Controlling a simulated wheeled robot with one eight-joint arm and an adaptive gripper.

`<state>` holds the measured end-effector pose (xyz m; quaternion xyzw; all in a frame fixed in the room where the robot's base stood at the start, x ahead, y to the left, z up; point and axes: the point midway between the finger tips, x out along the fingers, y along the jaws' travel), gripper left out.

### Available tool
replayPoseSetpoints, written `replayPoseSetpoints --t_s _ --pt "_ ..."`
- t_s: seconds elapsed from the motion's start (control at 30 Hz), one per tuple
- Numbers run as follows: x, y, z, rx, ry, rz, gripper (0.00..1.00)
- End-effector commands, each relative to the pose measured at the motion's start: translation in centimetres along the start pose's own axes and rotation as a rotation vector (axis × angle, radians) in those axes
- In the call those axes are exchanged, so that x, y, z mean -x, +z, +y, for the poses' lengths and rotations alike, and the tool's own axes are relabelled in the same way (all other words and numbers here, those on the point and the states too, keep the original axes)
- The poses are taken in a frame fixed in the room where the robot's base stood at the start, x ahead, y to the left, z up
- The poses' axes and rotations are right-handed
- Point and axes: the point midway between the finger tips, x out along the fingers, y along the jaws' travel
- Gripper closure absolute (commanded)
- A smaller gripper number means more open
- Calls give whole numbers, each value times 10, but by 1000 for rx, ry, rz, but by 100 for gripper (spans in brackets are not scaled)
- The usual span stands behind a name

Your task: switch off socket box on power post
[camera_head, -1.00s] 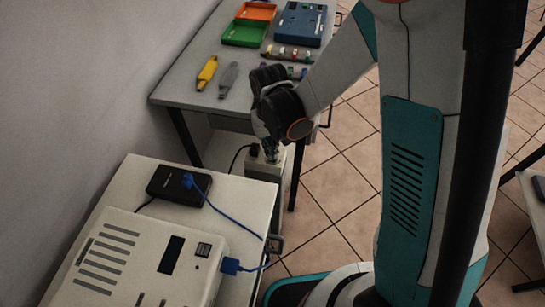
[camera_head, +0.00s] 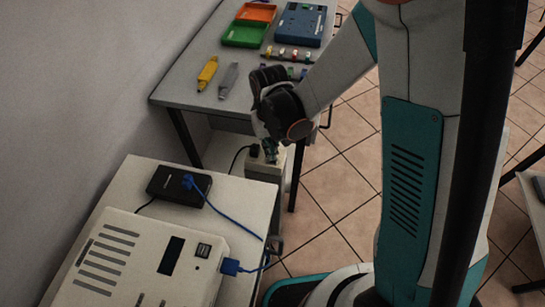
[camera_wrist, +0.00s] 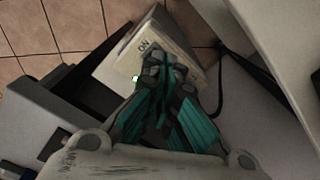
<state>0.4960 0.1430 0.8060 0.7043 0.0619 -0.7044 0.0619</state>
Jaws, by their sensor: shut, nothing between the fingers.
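The socket box (camera_head: 262,171) is a pale box on top of the power post, between the two tables. It also shows in the wrist view as a cream top face (camera_wrist: 153,45) with "ON" lettering and a small lit green spot near its edge. My gripper (camera_head: 271,157) points down at the box in the head view. In the wrist view my gripper (camera_wrist: 160,62) is shut, with its fingertips over or against the box's top face; I cannot tell if they touch. The fingers hide part of that face, and I cannot make out the switch.
A near table holds a cream device (camera_head: 145,262), a black box (camera_head: 178,184) and a blue cable (camera_head: 236,222). The far table has coloured trays (camera_head: 245,33), a blue case (camera_head: 300,24) and yellow and grey tools. A black cable (camera_head: 236,157) runs beside the post.

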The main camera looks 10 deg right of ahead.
Motion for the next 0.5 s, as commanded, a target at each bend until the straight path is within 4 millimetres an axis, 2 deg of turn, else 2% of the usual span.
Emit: replayPoseSetpoints --t_s 0.5 --pt "-6 0 0 0 0 0 100"
